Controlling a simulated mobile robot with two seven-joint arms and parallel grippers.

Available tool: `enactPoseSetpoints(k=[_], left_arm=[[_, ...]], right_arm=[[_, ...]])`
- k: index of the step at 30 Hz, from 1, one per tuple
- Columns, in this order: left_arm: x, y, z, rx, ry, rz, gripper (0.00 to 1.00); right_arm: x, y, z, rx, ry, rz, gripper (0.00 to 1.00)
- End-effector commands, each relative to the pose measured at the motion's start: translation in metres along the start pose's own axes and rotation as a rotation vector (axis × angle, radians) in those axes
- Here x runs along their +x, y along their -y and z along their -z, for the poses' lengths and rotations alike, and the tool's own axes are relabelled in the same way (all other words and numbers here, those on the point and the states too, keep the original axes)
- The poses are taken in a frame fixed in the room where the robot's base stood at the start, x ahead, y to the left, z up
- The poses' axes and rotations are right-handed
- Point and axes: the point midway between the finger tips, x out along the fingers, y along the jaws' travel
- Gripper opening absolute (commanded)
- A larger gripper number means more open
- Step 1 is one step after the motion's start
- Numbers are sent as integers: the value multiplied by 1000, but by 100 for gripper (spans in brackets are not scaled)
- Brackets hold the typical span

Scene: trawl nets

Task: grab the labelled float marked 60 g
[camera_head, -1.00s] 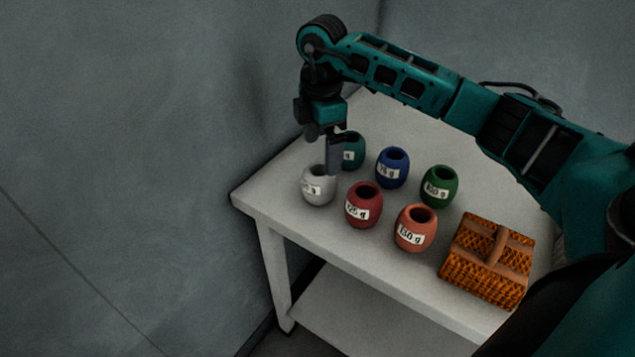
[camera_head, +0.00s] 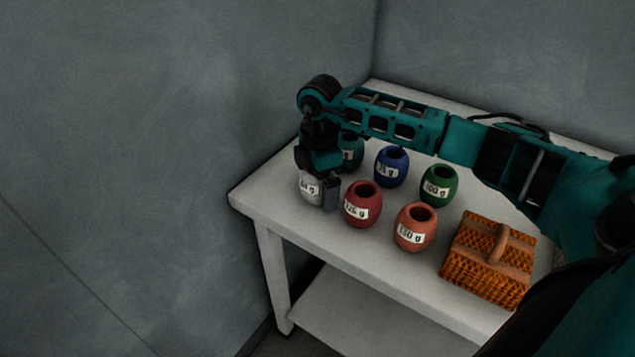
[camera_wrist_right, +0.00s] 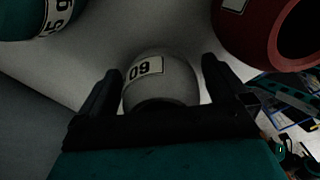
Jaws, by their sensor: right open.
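The white float (camera_head: 309,188) stands at the table's left end, its label partly readable in the head view. In the right wrist view the white float (camera_wrist_right: 163,85) shows a label that reads 60, upside down. My right gripper (camera_head: 322,200) is lowered at it in the head view, hiding its top and right side. In the right wrist view my right gripper (camera_wrist_right: 160,80) is open, with one finger on each side of the white float and visible gaps between. My left gripper is not in view.
Close by stand a teal float (camera_head: 350,152) and a dark red float (camera_head: 362,205). Blue (camera_head: 391,167), green (camera_head: 438,186) and orange (camera_head: 415,228) floats stand further right. A wicker basket (camera_head: 487,262) is at the right of the white table (camera_head: 350,255). A wall lies left.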

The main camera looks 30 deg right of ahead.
Motion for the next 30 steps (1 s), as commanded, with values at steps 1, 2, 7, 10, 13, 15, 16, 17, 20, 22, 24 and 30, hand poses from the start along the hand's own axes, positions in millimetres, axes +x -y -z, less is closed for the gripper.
enactPoseSetpoints(k=[1,2,7,10,13,15,16,17,20,22,24,30], left_arm=[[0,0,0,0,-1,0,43],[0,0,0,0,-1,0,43],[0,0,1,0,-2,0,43],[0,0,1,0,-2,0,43],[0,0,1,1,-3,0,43],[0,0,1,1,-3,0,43],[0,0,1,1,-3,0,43],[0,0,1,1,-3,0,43],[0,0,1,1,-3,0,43],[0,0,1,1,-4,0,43],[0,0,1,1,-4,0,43],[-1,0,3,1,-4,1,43]], right_arm=[[0,0,0,0,0,0,97],[0,0,0,0,0,0,94],[0,0,0,0,0,0,78],[0,0,0,0,0,0,68],[0,0,0,0,0,0,59],[0,0,0,0,0,0,52],[0,0,0,0,0,0,49],[0,0,0,0,0,0,46],[-1,0,0,0,-1,-1,45],[-1,0,0,0,-1,-1,45],[-1,0,0,0,-1,-1,45],[-12,-1,0,0,-1,-2,45]])
